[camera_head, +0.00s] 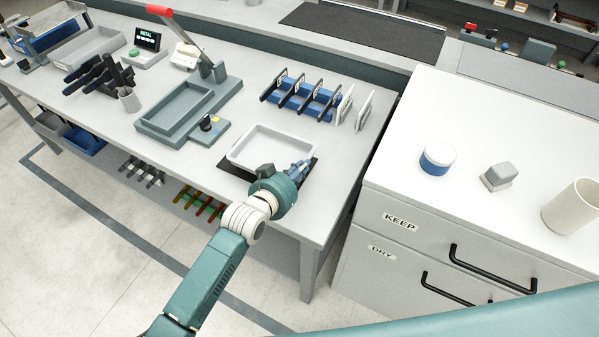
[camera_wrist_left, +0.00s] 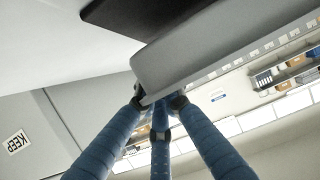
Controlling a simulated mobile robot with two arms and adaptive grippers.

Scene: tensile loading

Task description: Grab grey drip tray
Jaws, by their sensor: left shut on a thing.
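The grey drip tray (camera_head: 273,144) is a shallow, light grey rectangular tray near the front right corner of the workbench, at a black mat. My left gripper (camera_head: 299,172) reaches the tray's front right side, and its wrist hides part of that side. In the left wrist view the blue fingers of my left gripper (camera_wrist_left: 157,101) close on the edge of the grey tray, which also shows there (camera_wrist_left: 190,50). A black mat edge (camera_wrist_left: 110,12) shows beside the tray. My right gripper is not in view.
A grey lever device (camera_head: 190,108) stands behind left of the tray. A blue rack (camera_head: 301,98) with black dividers is behind it. The white cabinet (camera_head: 400,160) stands to the right, holding a blue-white jar (camera_head: 437,158), a grey block (camera_head: 498,175) and a cream cup (camera_head: 573,207).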

